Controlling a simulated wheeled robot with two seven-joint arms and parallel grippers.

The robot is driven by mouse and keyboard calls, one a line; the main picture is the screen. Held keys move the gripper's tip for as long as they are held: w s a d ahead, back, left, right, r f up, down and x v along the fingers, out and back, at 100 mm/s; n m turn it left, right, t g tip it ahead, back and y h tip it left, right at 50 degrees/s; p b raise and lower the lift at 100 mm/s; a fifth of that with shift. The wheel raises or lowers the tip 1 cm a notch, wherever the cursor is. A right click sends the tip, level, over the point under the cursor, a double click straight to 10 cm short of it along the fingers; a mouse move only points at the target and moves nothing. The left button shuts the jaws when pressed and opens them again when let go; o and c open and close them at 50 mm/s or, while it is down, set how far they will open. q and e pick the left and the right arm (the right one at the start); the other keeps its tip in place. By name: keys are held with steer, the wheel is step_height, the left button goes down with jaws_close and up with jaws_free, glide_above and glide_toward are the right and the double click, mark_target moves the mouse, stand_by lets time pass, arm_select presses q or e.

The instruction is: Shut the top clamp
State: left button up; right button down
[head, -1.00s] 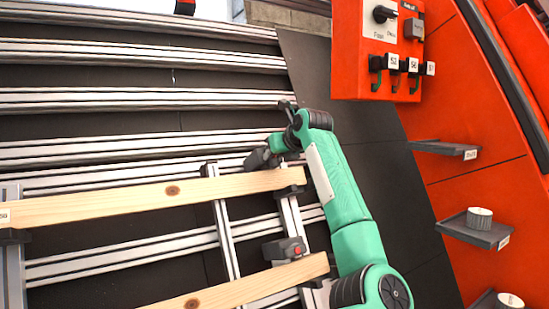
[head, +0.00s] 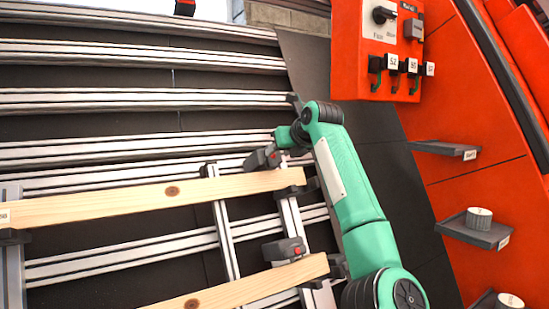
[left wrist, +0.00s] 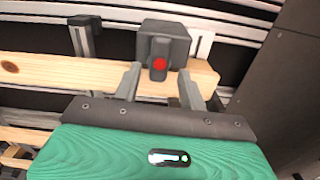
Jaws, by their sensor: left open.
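The top clamp (head: 260,159) is a dark grey block with a red-tipped lever, at the far edge of the upper timber (head: 130,199) near its right end. In the left wrist view the same clamp (left wrist: 172,32) stands straight ahead, its red-tipped lever facing me. My left gripper (left wrist: 159,73) is open, with one finger on each side of the lever in that picture. I see no clear contact. In the head view my arm reaches the clamp from the right, and the fingertips cannot be made out. My right gripper is out of view.
A second red-tipped clamp (head: 284,250) sits by the lower timber (head: 245,284). Metal rails (head: 130,97) cross the dark bed. An orange panel (head: 375,75) with a knob and labelled hooks stands at upper right, above small grey shelves (head: 472,232).

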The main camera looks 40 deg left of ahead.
arm_select(q)
steer(key=v, duration=0.5)
steer(key=shift+s+d+r, duration=0.1)
steer(key=shift+d+r, duration=0.05)
